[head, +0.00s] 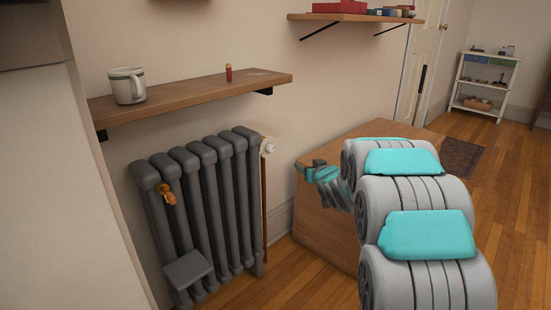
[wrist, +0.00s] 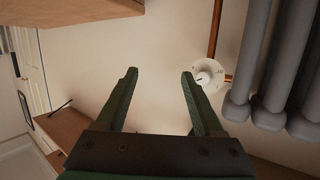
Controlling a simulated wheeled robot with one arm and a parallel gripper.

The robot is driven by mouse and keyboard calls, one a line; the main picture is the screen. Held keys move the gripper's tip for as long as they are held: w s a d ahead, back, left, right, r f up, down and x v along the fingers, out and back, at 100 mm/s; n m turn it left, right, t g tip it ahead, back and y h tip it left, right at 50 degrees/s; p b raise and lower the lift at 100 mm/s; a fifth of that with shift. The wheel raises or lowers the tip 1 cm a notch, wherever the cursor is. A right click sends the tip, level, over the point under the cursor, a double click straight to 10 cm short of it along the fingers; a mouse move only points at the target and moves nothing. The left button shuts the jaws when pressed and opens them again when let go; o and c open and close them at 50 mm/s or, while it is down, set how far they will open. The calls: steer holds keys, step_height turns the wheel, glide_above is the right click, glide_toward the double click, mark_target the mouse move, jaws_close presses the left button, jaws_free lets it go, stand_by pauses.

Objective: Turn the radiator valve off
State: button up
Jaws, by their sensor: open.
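The radiator valve is a white round knob (head: 268,146) at the upper right end of the dark grey radiator (head: 208,200), above a copper pipe. In the wrist view the knob (wrist: 204,75) shows a dial face with small marks, just right of my right fingertip. My gripper (head: 309,168) is right of the valve in the head view, apart from it. In the wrist view my gripper (wrist: 159,76) is open and empty, with bare wall between the fingers. I cannot read the knob's setting.
A wooden shelf (head: 200,95) with a mug (head: 127,86) and a small red cylinder (head: 229,72) hangs above the radiator. A wooden cabinet (head: 325,222) stands right of it, below my gripper. An orange-brass fitting (head: 168,196) sits on the radiator's left end.

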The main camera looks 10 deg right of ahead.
mark_target(273, 151)
steer(key=w+a+n+t+y, duration=0.1)
steer(key=w+a+y, duration=0.2)
steer(key=w+a+n+t+y+b, duration=0.1)
steer(key=w+a+y, duration=0.2)
steer(key=y, duration=0.1)
steer(key=w+a+n+t+y+b, duration=0.1)
steer(key=w+a+t+y, duration=0.1)
steer(key=w+a+y, duration=0.1)
steer(key=shift+w+a+r+y, duration=0.1)
steer(key=shift+w+y, duration=0.2)
steer(key=shift+w, duration=0.15)
jaws_close()
stand_by(0.6)
